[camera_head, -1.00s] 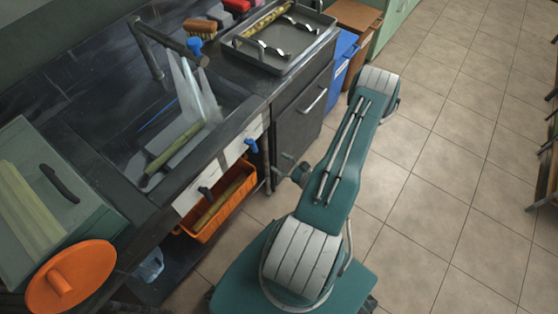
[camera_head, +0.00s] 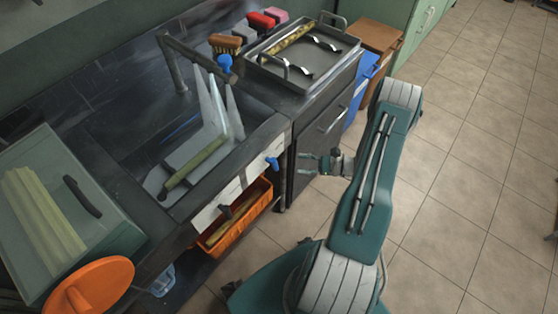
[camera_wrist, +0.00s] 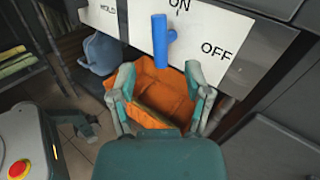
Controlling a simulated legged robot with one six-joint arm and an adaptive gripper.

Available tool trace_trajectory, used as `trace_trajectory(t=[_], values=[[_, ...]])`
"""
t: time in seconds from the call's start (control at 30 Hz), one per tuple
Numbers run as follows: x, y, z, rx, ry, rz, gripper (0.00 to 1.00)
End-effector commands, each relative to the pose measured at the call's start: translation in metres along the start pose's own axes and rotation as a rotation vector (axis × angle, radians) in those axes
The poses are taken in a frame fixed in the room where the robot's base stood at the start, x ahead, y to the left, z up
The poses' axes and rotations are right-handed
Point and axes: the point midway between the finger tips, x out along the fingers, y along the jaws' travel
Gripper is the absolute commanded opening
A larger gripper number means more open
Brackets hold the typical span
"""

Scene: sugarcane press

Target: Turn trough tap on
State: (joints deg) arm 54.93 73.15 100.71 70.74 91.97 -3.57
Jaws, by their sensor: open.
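A faucet with a blue handle (camera_head: 224,63) stands over the trough (camera_head: 205,150) in the head view. A blue lever (camera_head: 272,163) sits on the white panel at the trough's front. My gripper (camera_head: 306,166) is open and empty, a short way right of the lever in the head view. In the wrist view my gripper's fingers (camera_wrist: 160,76) are spread below the lever, apart from it. The lever's base is partly hidden by its own handle.
A darker knob (camera_head: 225,211) is on the same panel. An orange crate (camera_head: 240,215) sits below it. The tray (camera_head: 300,85) with tools and several brushes stand on the counter. A glass-lidded box and orange disc (camera_head: 90,287) are at left. The tiled floor at right is clear.

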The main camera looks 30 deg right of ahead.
Motion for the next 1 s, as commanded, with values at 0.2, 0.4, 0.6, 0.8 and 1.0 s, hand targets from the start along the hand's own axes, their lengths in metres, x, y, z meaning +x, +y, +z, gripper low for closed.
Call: trace_trajectory(t=[0.2,0.4,0.6,0.8,1.0], values=[[0.042,0.001,0.0,0.001,-0.001,0.003,0.63],[0.075,0.0,0.0,0.0,-0.001,0.0,0.63],[0.091,0.0,0.0,-0.001,-0.001,-0.002,0.63],[0.093,0.0,0.0,-0.001,0.0,-0.003,0.63],[0.093,0.0,0.0,-0.001,-0.001,-0.004,0.1]])
